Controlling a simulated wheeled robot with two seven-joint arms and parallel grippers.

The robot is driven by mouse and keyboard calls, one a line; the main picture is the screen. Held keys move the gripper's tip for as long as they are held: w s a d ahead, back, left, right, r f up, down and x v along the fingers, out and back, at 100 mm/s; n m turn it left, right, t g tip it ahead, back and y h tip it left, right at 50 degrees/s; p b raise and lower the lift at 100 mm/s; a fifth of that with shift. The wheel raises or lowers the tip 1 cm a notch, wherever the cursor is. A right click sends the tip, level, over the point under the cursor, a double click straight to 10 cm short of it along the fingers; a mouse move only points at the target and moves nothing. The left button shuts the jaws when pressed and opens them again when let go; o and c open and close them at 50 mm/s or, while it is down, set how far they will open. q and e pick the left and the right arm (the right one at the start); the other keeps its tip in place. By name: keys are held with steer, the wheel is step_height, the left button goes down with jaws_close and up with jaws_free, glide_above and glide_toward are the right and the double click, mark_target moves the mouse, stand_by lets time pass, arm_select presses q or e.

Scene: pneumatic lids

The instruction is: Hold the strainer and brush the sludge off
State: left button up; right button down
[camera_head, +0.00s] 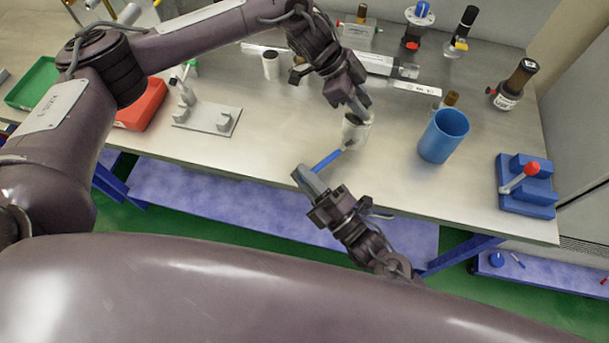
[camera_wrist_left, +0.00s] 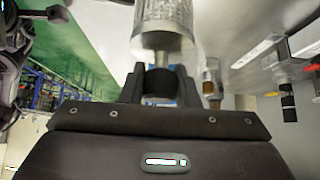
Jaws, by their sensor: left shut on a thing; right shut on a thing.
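The strainer (camera_head: 355,132) is a pale grey, mesh-like cylinder held above the front part of the bench. My left gripper (camera_head: 359,107) is shut on its upper end from above. In the left wrist view the strainer (camera_wrist_left: 163,28) stands out beyond the fingers (camera_wrist_left: 162,82), gripped by a narrower stub. My right gripper (camera_head: 303,174) is shut on the brush (camera_head: 327,160), which has a blue handle. The brush tilts up to the right, its head at the strainer's lower left side. I cannot tell if they touch. Sludge cannot be made out clearly.
A blue cup (camera_head: 443,136) stands to the right on the metal bench (camera_head: 260,140). A blue block with a red-knobbed lever (camera_head: 526,186) is at the right edge. A grey fixture (camera_head: 207,118), red tray (camera_head: 143,105) and green tray (camera_head: 33,84) are left. Bottles stand behind.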

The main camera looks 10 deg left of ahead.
arm_select(q)
steer(key=shift+f, duration=0.2)
arm_select(e)
steer(key=shift+s+f, duration=0.25)
steer(key=shift+f, duration=0.25)
arm_select(q)
steer(key=shift+s+r, duration=0.1)
arm_select(e)
steer(key=shift+w+d+r, duration=0.15)
steer(key=shift+w+r, duration=0.1)
steer(key=shift+r, duration=0.6)
steer(key=shift+w+d+r, duration=0.15)
steer(key=shift+w+r, duration=0.05)
steer(key=shift+r, duration=0.6)
steer(key=shift+d+r, duration=0.15)
steer(key=shift+r, duration=0.4)
steer(key=shift+f, duration=0.1)
steer(key=shift+s+f, duration=0.15)
steer(key=shift+f, duration=0.4)
steer(key=shift+f, duration=0.1)
steer(key=shift+f, duration=0.45)
steer(key=shift+f, duration=0.1)
